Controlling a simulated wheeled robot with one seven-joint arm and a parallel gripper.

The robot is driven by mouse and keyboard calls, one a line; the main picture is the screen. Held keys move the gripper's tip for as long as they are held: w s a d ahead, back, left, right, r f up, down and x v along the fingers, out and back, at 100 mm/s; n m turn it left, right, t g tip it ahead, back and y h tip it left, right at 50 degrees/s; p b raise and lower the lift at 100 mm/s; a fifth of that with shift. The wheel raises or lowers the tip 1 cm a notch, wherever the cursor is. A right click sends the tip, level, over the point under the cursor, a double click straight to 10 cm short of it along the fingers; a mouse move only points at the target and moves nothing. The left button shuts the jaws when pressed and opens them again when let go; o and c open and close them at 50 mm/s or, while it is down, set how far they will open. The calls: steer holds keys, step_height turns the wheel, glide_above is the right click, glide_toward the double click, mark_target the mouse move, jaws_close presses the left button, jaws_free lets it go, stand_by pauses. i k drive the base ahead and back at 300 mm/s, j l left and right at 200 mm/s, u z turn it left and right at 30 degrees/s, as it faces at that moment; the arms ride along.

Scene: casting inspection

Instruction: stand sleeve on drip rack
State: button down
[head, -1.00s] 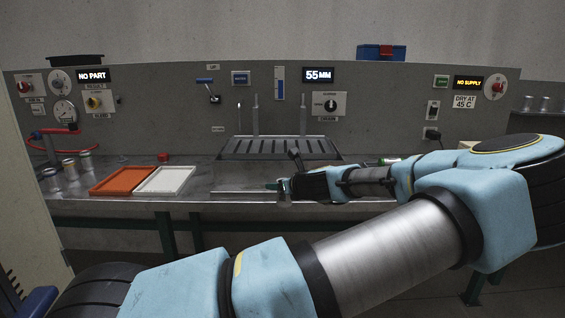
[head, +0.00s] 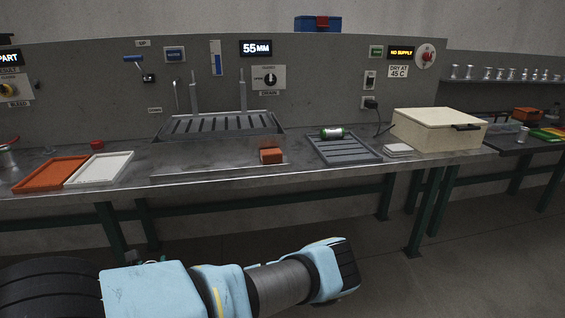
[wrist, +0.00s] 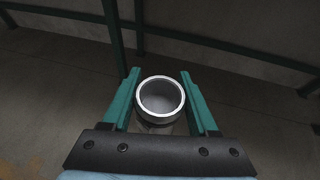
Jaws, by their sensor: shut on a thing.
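In the wrist view, my gripper (wrist: 160,86) has its two green fingers shut on a metal sleeve (wrist: 160,116). The sleeve is a silvery ring-ended tube, its open mouth facing the camera. The gripper is out over the floor, in front of the bench and away from any rack. In the head view my arm's end hides the gripper and the sleeve. A grey slatted rack (head: 348,154) lies on the bench at right of centre.
An orange-brown block (head: 271,156) sits left of the rack. A cream lidded box (head: 437,130) stands to its right. A slatted basin with upright posts (head: 222,124) is at centre left. Orange (head: 48,175) and white (head: 100,168) trays lie at left. Green bench legs (head: 423,213) stand below.

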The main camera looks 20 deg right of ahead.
mark_target(351, 149)
steer(key=k+l+u, duration=0.15)
steer(key=l, duration=0.3)
steer(key=k+l+u, duration=0.15)
steer(key=l, duration=0.35)
steer(key=k+l+u, duration=0.15)
steer(key=l, duration=0.25)
steer(key=k+l+u, duration=0.2)
steer(key=k+l, duration=0.15)
